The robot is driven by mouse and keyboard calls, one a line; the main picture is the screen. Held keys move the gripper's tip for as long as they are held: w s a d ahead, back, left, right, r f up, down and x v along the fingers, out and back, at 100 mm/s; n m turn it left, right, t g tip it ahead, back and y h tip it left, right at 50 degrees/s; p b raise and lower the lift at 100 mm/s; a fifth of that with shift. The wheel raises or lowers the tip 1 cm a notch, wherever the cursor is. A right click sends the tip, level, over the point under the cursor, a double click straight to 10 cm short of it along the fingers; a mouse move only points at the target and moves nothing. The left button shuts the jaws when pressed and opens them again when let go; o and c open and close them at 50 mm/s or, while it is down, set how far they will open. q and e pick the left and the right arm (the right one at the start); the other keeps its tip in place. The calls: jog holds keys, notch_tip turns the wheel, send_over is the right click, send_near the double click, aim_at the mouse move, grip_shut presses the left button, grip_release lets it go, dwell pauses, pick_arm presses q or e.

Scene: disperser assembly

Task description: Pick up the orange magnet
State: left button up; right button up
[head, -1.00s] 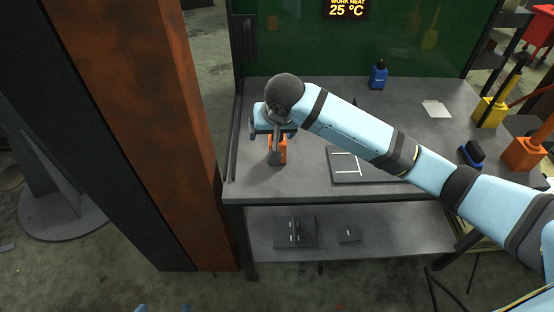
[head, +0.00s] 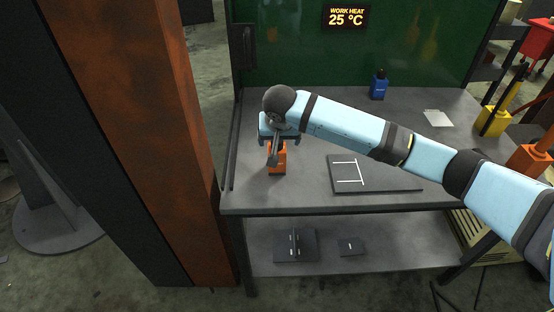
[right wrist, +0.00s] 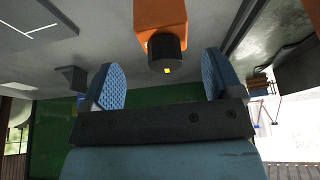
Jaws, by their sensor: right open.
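The orange magnet (head: 278,168) stands on the grey workbench near its left front corner. In the right wrist view it shows at the top as an orange block (right wrist: 160,14) with a black round end (right wrist: 167,50). My right gripper (head: 278,138) is just above and behind the magnet in the head view, partly hidden by my wrist. In the right wrist view its two blue fingers (right wrist: 162,68) are spread apart, empty, with the black end showing across the gap between them. I cannot tell whether they touch it. My left gripper is not in view.
A dark plate with white lines (head: 385,174) lies right of the magnet on the workbench (head: 310,194). A blue bottle (head: 378,85) and pale sheets (head: 438,118) are farther back. A rust-brown column (head: 165,110) rises at the left. Dark parts lie on the lower shelf (head: 385,237).

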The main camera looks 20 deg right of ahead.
jog(key=x, duration=0.4)
jog(key=shift+w+a+f+b, duration=0.1)
jog(key=shift+w+a+b, duration=0.05)
jog(key=shift+w+b, duration=0.15)
grip_shut()
